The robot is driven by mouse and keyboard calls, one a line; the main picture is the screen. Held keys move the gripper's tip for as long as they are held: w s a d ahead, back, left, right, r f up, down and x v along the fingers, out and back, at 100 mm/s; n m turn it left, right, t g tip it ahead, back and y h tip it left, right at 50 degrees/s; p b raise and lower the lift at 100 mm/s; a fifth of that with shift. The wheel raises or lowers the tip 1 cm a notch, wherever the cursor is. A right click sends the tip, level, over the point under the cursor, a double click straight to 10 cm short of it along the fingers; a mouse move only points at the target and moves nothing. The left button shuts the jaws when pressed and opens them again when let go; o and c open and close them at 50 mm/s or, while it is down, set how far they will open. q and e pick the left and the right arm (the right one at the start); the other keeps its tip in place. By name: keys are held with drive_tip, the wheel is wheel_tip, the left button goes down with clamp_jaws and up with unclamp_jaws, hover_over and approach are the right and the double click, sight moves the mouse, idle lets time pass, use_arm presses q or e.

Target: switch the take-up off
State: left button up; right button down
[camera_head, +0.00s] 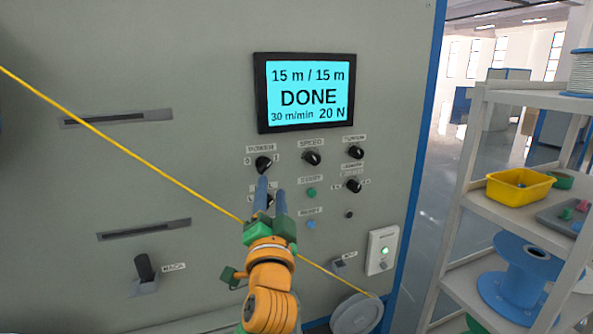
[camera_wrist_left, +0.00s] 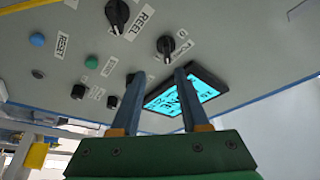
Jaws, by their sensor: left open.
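The panel (camera_head: 190,60) carries a black rotary knob (camera_head: 263,164) labelled POWER, with 0 on its left and 1 on its right. In the left wrist view the POWER knob (camera_wrist_left: 166,46) is just beyond the fingertips; its exact setting is hard to read. My left gripper (camera_head: 271,186) is open and empty, its fingers pointing up just below the POWER knob. It also shows in the left wrist view (camera_wrist_left: 159,73). A second knob (camera_wrist_left: 117,14), labelled REEL, is partly hidden behind the fingers in the head view. The lit screen (camera_head: 310,95) reads DONE, 15 m / 15 m. My right gripper is not in view.
A yellow cable (camera_head: 130,152) runs diagonally across the panel, passing close to my gripper, down to a grey reel (camera_head: 355,315). SPEED (camera_head: 312,158) and other knobs and buttons sit right of the fingers. A shelf rack (camera_head: 465,180) stands at the right.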

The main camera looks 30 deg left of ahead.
sight(264, 170)
use_arm(q)
drive_tip(key=w+a+p, duration=0.1)
drive_tip(key=w+a+r, duration=0.1)
drive_tip(key=a, duration=0.1)
drive_tip(key=w+a+r+p, duration=0.1)
drive_tip(key=a, duration=0.1)
drive_tip(key=shift+r+p, duration=0.1)
drive_tip(key=shift+p, duration=0.25)
drive_tip(key=shift+w+a, duration=0.1)
drive_tip(key=shift+w, duration=0.25)
drive_tip(key=shift+w+d+f, duration=0.25)
drive_tip(key=shift+w+d, duration=0.05)
drive_tip(key=shift+w, duration=0.05)
drive_tip(key=shift+s, duration=0.15)
clamp_jaws()
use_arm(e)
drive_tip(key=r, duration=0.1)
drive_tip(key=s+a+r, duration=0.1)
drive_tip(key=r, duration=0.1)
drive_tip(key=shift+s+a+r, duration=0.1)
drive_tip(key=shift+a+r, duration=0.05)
